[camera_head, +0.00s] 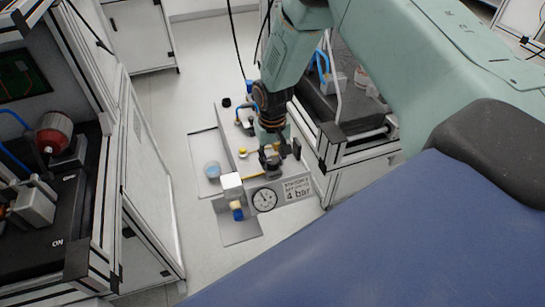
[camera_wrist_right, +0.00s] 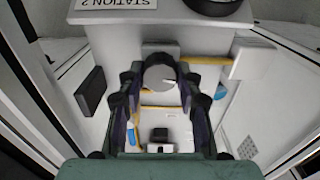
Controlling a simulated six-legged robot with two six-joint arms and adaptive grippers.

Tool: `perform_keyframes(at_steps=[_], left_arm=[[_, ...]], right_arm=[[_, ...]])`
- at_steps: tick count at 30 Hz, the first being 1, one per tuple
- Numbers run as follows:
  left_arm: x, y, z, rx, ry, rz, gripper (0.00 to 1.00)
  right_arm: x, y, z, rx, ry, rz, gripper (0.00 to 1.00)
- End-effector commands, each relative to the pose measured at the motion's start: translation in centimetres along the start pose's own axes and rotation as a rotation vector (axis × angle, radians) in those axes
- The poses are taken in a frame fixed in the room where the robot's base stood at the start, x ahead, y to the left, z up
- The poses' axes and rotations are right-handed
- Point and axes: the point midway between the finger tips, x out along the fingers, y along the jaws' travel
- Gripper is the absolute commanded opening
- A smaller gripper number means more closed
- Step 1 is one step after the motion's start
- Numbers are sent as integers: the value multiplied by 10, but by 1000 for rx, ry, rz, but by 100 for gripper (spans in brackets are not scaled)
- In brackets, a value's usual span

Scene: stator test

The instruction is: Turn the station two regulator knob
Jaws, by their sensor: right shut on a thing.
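The station two panel carries a sign (camera_head: 297,189) reading "STATION 2" and "4 bar", beside a round pressure gauge (camera_head: 264,200). The sign also shows at the top of the right wrist view (camera_wrist_right: 117,5). My right gripper (camera_head: 269,158) reaches down from above just behind the gauge. In the right wrist view the round grey-and-black regulator knob (camera_wrist_right: 159,74), with a pale pointer mark, sits between the fingers of my right gripper (camera_wrist_right: 160,88), which are shut on it. The fingers hide parts of its sides in the head view. My left gripper is not in view.
A white block (camera_head: 231,184) with a blue-and-yellow part (camera_head: 237,211) stands left of the gauge. A blue-topped round item (camera_head: 212,169) lies farther left. Framed workbenches stand on both sides, with grey floor (camera_head: 180,100) between them.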

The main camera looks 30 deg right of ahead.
Motion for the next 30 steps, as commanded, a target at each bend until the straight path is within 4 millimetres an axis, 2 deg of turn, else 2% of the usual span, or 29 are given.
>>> perform_keyframes(at_steps=[16, 17, 24, 30], left_arm=[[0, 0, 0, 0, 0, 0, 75], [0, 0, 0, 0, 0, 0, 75], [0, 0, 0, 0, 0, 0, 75], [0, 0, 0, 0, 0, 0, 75]], right_arm=[[2, 0, 2, -22, -4, 1, 3], [2, 0, 2, -22, -4, 1, 37], [1, 0, 1, -22, -2, 0, 58], [0, 0, 0, -22, -1, 0, 58]])
